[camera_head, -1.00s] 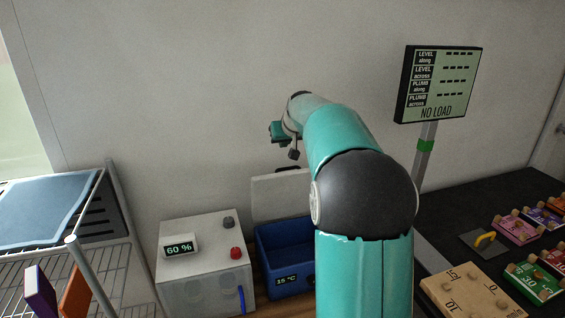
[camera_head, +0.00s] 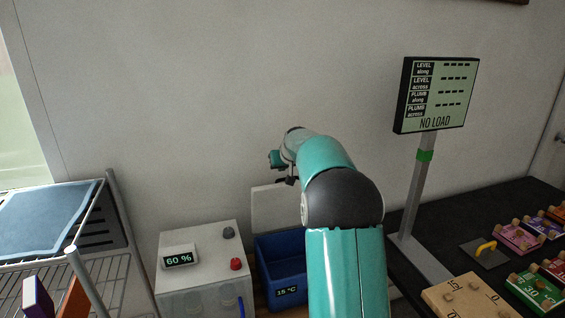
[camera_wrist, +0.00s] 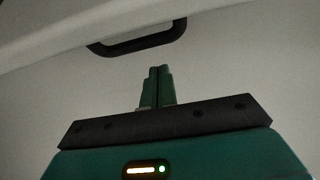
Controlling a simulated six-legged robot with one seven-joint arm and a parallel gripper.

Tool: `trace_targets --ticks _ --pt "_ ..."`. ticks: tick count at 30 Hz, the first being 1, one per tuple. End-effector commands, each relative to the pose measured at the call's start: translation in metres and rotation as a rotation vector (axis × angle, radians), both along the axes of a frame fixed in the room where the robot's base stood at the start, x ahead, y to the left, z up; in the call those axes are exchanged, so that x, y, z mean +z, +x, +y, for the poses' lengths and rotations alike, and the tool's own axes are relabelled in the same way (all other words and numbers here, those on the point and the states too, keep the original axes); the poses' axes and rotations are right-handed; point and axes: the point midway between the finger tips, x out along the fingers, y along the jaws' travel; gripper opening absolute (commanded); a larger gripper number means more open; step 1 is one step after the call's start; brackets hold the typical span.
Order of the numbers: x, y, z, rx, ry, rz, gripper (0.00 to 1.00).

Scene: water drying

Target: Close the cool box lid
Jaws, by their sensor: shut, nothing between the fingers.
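The cool box (camera_head: 283,268) is a blue open box with a 15 °C display on its front. Its pale lid (camera_head: 272,207) stands up at the back against the wall. My arm hides the right part of the box and lid. My gripper (camera_head: 290,181) is above the lid near its top edge, in front of the wall. In the wrist view my gripper (camera_wrist: 159,72) is shut and empty, its fingertips together just below a dark handle (camera_wrist: 140,40) on a pale surface. I see a gap in the picture between the fingertips and the handle.
A white box with a 60 % display (camera_head: 179,259) and red and grey knobs stands left of the cool box. A wire rack (camera_head: 120,215) is at the far left. A NO LOAD sign (camera_head: 436,95) on a post and a dark table (camera_head: 455,215) with coloured blocks are at the right.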

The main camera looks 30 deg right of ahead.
Motion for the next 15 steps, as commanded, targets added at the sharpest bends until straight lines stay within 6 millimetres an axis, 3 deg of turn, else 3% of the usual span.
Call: trace_targets --ticks 7,15 --pt "-0.009 -0.018 0.006 0.001 0.001 0.002 0.0" --pt "-0.01 -0.021 0.006 0.001 0.0 0.001 0.0"
